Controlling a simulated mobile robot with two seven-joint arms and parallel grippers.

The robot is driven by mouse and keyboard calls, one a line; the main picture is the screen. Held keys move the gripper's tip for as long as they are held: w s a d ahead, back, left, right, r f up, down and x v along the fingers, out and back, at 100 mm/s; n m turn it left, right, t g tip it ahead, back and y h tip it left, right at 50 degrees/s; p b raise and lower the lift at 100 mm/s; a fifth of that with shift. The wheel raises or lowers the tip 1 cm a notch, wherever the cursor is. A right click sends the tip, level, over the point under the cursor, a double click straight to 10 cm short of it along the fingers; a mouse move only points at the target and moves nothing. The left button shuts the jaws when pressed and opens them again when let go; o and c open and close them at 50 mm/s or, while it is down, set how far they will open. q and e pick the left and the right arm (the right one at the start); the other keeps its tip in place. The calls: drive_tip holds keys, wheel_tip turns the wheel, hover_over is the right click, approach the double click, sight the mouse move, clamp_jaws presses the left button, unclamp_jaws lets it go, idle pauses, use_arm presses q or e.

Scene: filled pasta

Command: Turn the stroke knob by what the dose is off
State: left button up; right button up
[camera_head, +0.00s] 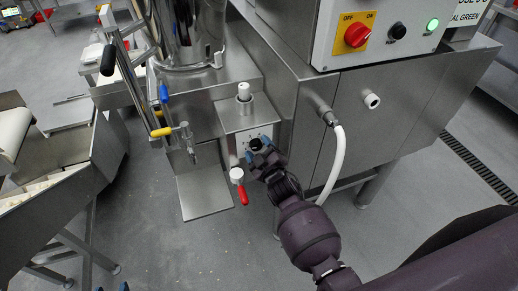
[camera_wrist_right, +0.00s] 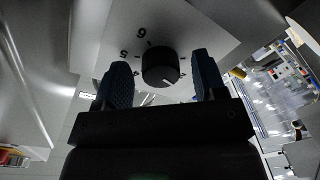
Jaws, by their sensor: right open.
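The stroke knob is a round black knob (camera_wrist_right: 161,68) on a pale dial plate (camera_wrist_right: 190,25), with the figures 5 and 6 readable beside it in the wrist view. Its white pointer line is turned to the lower right of that picture. In the head view the knob (camera_head: 255,143) shows dark on the small steel housing. My right gripper (camera_wrist_right: 162,80) is open, its blue fingers on either side of the knob with a visible gap to each. A small blue tip at the bottom edge of the head view seems to be my left gripper (camera_head: 124,287); its jaws are not readable.
A red-handled valve (camera_head: 240,188) hangs just left of my right gripper. A white hose (camera_head: 335,165) runs down to its right. Above stands a control box (camera_head: 385,30) with a red OFF/ON switch (camera_head: 357,35).

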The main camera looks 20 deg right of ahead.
drive_tip(key=c, duration=0.9)
drive_tip(key=shift+c, duration=0.2)
drive_tip(key=m+p, duration=0.1)
drive_tip(key=m, duration=0.4)
drive_tip(key=shift+a+m, duration=0.1)
drive_tip(key=shift+m, duration=0.2)
drive_tip(key=shift+f+m+t+p, duration=0.1)
drive_tip(key=shift+m+t+p, duration=0.2)
drive_tip(key=shift+m, duration=1.8)
drive_tip(key=shift+h, duration=0.3)
drive_tip(key=o, duration=0.9)
